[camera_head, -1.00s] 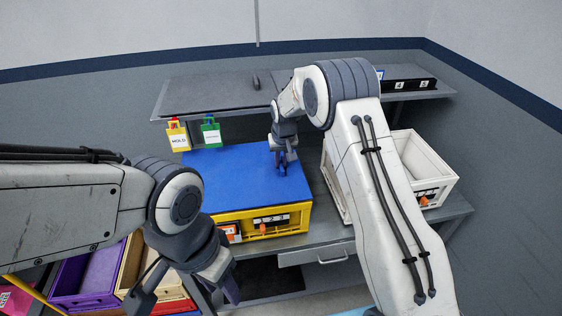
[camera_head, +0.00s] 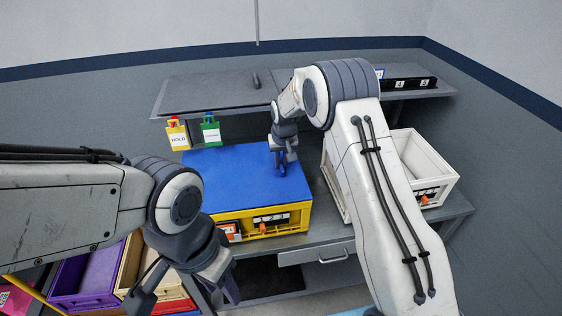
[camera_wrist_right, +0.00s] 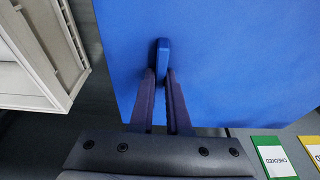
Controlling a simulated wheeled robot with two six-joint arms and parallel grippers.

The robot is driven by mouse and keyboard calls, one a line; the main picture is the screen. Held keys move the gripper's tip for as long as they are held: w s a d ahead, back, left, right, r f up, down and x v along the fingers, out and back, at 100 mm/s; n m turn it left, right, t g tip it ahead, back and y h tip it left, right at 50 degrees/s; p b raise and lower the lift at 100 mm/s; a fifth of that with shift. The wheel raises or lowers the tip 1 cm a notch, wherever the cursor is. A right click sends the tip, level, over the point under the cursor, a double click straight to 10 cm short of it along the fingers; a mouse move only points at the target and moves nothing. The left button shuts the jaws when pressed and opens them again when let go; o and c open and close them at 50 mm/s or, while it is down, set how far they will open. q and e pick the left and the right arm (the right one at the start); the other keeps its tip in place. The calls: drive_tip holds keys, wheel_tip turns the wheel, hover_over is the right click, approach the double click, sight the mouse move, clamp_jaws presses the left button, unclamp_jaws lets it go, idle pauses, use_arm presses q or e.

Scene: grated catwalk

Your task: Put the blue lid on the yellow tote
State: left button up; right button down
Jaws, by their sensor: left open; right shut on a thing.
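The blue lid (camera_head: 232,178) lies flat over the top of the yellow tote (camera_head: 240,224) on the workbench. It appears to rest on the tote's rim; I cannot tell if its edges are fully seated. My right gripper (camera_head: 282,166) is over the lid's right part, shut on the lid's upright blue handle. The right wrist view shows the fingers (camera_wrist_right: 163,90) on both sides of the handle (camera_wrist_right: 163,55), with the lid (camera_wrist_right: 235,60) spread beneath. My left gripper (camera_head: 190,292) is open and empty, low at the left front, apart from the tote.
A white crate (camera_head: 447,186) stands to the right of the tote, partly behind my right arm. Yellow and green tags (camera_head: 211,132) hang from the shelf (camera_head: 205,97) behind. A purple bin (camera_head: 88,272) and other bins sit at lower left. A drawer (camera_head: 320,253) is under the bench.

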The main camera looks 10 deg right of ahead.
drive_tip(key=shift+f, duration=0.15)
idle(0.5)
drive_tip(key=c, duration=0.8)
unclamp_jaws()
drive_tip(key=o, duration=0.4)
drive_tip(key=shift+f, duration=0.1)
drive_tip(key=shift+w+r+p+v, duration=0.1)
drive_tip(key=shift+w+p+v, duration=0.2)
drive_tip(key=shift+p+v, duration=0.65)
drive_tip(key=shift+w+r+p+v, duration=0.1)
drive_tip(key=shift+w+p+v, duration=0.3)
drive_tip(key=shift+v, duration=1)
drive_tip(key=shift+w+p+v, duration=0.15)
drive_tip(key=shift+p+v, duration=0.7)
drive_tip(key=shift+v, duration=0.3)
